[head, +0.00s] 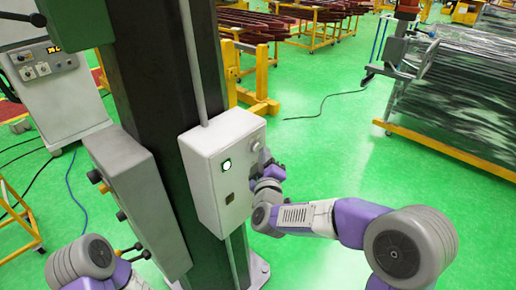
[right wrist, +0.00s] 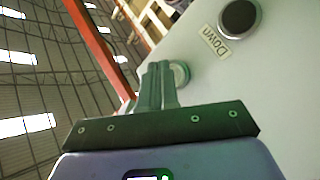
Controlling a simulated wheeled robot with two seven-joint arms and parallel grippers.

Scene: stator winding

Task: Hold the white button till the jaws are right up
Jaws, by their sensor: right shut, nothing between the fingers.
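A white button (right wrist: 181,73) sits on the pale panel in the right wrist view, partly hidden behind my fingers. Near it is a dark round button (right wrist: 238,17) with a "Down" label (right wrist: 215,41). My right gripper (right wrist: 160,72) is shut and empty, its fingertips at the white button; I cannot tell whether they press it. In the head view, my right gripper (head: 268,172) is at the right side face of the white control box (head: 207,180), and the white button is not clear there. My left gripper (head: 130,253) is low at the left, its fingers too small to judge.
The box is fixed to a dark column (head: 150,70). A glowing round light (head: 226,165) is on its front. A grey box (head: 140,190) with knobs hangs left of it.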

